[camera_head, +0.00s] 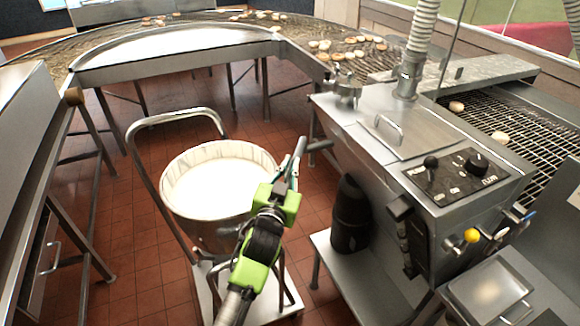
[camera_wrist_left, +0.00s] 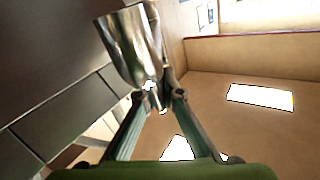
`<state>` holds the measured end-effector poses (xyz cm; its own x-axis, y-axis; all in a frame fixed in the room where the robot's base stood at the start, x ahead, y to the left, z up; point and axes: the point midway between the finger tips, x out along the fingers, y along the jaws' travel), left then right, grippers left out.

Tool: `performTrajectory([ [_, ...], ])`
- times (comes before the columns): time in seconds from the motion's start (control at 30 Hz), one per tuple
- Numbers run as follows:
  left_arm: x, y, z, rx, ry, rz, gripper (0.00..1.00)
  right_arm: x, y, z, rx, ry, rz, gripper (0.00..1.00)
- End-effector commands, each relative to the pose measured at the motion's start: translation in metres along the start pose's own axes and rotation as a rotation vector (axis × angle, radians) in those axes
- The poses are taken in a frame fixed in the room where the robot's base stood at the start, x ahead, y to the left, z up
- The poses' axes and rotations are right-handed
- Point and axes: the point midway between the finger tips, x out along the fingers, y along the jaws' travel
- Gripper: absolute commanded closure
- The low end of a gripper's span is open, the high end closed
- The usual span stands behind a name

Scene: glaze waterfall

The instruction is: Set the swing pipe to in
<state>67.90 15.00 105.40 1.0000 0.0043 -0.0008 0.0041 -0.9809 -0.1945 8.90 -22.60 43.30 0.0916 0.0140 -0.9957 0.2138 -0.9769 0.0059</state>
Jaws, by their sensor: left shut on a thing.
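My left gripper (camera_head: 288,170) is shut on the pipe. In the left wrist view the shiny pipe end (camera_wrist_left: 132,45) shows beyond the fingertips (camera_wrist_left: 163,97) of my left gripper. My gripper partly hides the pipe in the head view, so its exact joint to the machine is unclear. My right gripper is not in view.
The glaze machine (camera_head: 400,140) stands right of the tub, with a control panel (camera_head: 455,178) and a ribbed hose (camera_head: 421,35). A dark motor (camera_head: 350,215) sits below it. A tub cart handle (camera_head: 175,117) rises at left. A curved conveyor (camera_head: 300,30) carries several buns.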

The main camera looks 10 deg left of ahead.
Motion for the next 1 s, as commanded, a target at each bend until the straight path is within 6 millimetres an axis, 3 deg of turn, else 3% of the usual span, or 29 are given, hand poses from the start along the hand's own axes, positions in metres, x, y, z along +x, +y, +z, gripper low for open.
performTrajectory([
  [0.07, 0.0, -0.002, -0.001, 0.004, 0.002, -0.003, 1.0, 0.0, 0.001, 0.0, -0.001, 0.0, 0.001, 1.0],
  [0.1, 0.0, -0.002, -0.001, 0.004, 0.002, -0.003, 0.82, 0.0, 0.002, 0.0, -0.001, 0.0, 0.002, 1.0],
  [0.13, 0.0, -0.002, -0.001, 0.004, 0.002, -0.002, 0.77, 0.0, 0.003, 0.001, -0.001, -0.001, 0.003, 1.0],
  [0.57, -0.007, -0.001, 0.0, 0.001, 0.001, -0.001, 0.77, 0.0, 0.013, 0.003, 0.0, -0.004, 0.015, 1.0],
  [1.0, -0.092, -0.001, 0.0, 0.0, -0.001, -0.001, 0.77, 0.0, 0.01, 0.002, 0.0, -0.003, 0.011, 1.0],
])
